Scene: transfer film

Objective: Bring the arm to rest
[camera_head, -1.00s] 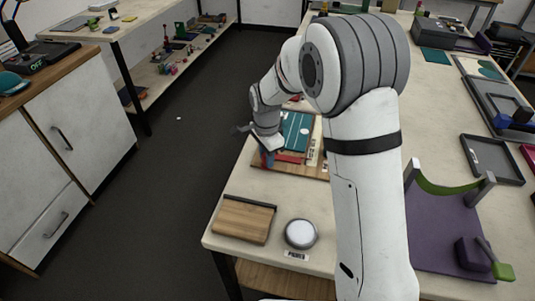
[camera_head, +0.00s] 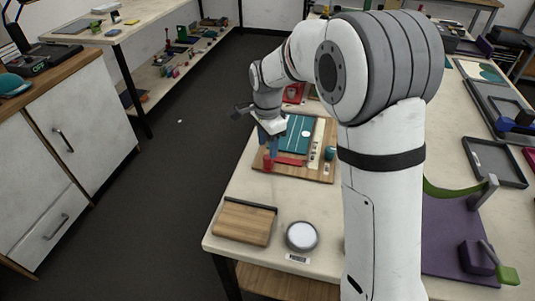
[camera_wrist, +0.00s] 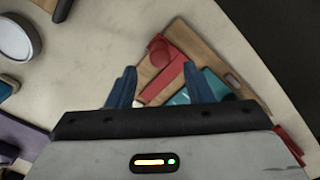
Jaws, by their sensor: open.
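My gripper (camera_head: 270,148) is above the near left corner of a wooden board on the table, its blue fingers pointing down. In the wrist view my gripper (camera_wrist: 160,90) shows two blue fingers apart with nothing held between them. The wooden board (camera_head: 318,172) carries a teal panel (camera_head: 296,133), a red strip (camera_head: 290,161) and a red knob (camera_head: 267,163). The red knob (camera_wrist: 159,49) and red strip (camera_wrist: 165,80) lie beyond the fingertips in the wrist view. My arm hides part of the table's middle.
A wooden block with a dark edge (camera_head: 243,224) and a round white-topped button (camera_head: 302,236) sit at the table's near end. A purple mat (camera_head: 447,245) with a green curved piece lies right of my arm. A dark tray (camera_head: 494,162) is further right. Dark floor (camera_head: 180,190) is clear at left.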

